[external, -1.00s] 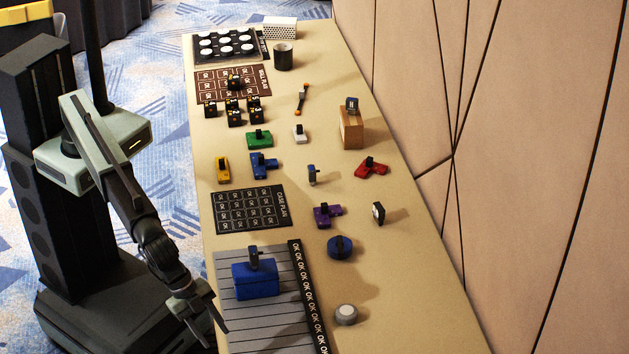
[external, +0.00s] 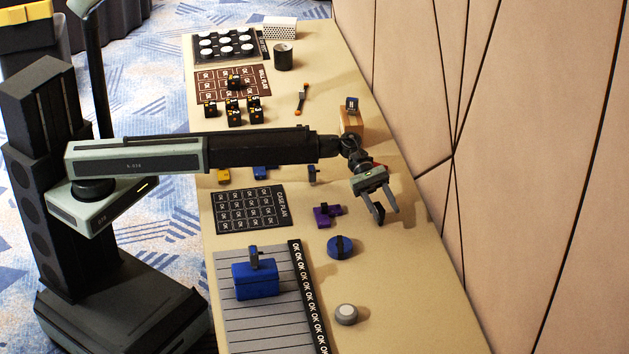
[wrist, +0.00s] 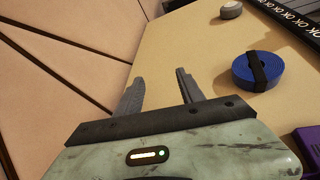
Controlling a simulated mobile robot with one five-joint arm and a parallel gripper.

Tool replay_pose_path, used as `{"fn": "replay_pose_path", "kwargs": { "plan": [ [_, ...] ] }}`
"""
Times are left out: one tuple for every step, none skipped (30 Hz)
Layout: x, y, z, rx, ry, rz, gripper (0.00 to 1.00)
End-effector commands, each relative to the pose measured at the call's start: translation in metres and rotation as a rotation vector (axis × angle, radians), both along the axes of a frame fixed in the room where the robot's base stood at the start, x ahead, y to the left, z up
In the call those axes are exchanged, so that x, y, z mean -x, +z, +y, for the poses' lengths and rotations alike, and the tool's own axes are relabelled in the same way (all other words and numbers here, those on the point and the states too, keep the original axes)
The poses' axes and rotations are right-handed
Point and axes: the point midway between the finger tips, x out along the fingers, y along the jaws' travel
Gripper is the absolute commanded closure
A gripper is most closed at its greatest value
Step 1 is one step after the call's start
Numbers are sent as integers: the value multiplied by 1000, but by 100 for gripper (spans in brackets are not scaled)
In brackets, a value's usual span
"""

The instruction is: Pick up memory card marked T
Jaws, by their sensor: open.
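Small dark grey upright pieces that look like memory cards stand in several places in the external view. One card (external: 352,104) is on a wooden block, one (external: 312,173) stands on the table just below my forearm, and one (external: 254,257) stands on a blue case. Their letters are too small to read, so I cannot tell which is marked T. My gripper (external: 387,216) is open and empty over the table's right side. In the wrist view my gripper (wrist: 159,76) has nothing between its fingers and no card shows.
A blue roll with a black strap (external: 340,247), a purple piece (external: 326,215) and a grey round knob (external: 346,314) lie near my gripper. The wooden block (external: 350,121) is behind it. My arm hides part of the table's middle. The panelled wall (external: 480,130) borders the right side.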

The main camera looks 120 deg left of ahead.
Motion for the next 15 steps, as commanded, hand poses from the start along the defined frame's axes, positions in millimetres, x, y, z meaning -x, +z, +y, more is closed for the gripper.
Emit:
{"fn": "replay_pose_path", "kwargs": {
  "plan": [
    [24,-5,24,46,10,49,55],
    [36,-7,32,71,11,78,55],
    [49,-9,41,98,12,111,55],
    [56,-11,45,112,11,131,55],
    [62,-12,49,124,11,146,55],
    [67,-14,52,133,11,161,55],
    [69,-14,53,138,11,167,55],
    [70,-14,53,141,10,171,55],
    [70,-15,53,141,10,172,55],
    [70,-15,52,141,10,172,55],
    [68,-16,51,141,9,172,55],
    [65,-18,49,141,9,172,55],
    [62,-20,48,140,9,171,55],
    [59,-22,45,140,9,171,55],
    [55,-25,42,139,8,171,55]
  ]
}}
